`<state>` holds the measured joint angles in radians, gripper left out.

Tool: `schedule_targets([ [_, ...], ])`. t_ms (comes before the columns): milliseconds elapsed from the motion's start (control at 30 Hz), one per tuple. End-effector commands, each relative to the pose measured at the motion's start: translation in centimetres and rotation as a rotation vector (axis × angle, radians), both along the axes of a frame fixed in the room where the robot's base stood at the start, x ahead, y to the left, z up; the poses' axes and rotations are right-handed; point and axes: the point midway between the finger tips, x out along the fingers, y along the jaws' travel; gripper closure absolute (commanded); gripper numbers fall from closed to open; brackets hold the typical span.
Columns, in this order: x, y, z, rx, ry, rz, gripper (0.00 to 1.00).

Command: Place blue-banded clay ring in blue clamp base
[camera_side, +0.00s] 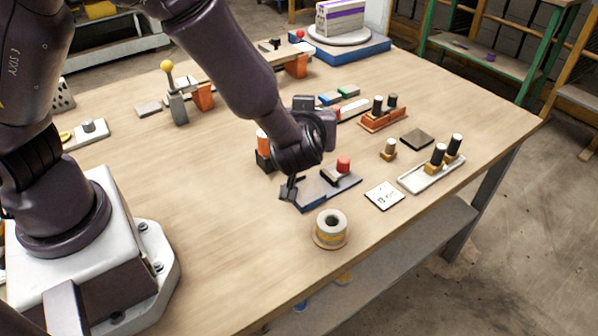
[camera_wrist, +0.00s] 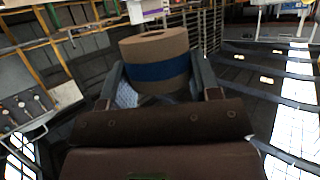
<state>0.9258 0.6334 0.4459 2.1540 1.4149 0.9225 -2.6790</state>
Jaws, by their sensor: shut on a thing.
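A tan clay ring with a blue band (camera_wrist: 155,70) is between the two fingers of my gripper (camera_wrist: 158,76) in the wrist view. The gripper is shut on it, and its flat end with the hole shows at the top. The seat of the base is partly hidden.
A yellow-banded ring (camera_side: 331,229) stands in front of the base. A white card (camera_side: 384,196) and a white tray with black-topped pegs (camera_side: 432,178) are to the right. An orange-topped block (camera_side: 263,145) stands close left of my wrist. The front left tabletop is clear.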

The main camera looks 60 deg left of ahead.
Motion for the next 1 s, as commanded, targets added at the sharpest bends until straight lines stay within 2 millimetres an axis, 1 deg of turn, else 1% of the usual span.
schedule_targets([
  [33,0.4,1.7,1.0,-0.005,-0.003,0.014,0.69],
  [100,0.7,3.1,1.9,-0.003,-0.002,0.03,0.69],
  [200,0.9,4.3,2.4,0.0,0.001,0.048,0.69],
  [333,1.5,4.1,2.2,0.002,0.003,-0.017,0.69],
  [467,2.4,3.3,2.9,0.0,0.0,-0.165,0.69],
  [600,3.2,2.8,5.0,-0.003,-0.005,-0.348,0.69],
  [800,3.1,3.0,8.8,-0.004,-0.008,-0.56,0.69],
  [900,2.9,3.5,10.3,-0.002,-0.007,-0.599,0.69],
  [1000,2.7,4.2,11.4,-0.001,-0.006,-0.595,0.69],
])
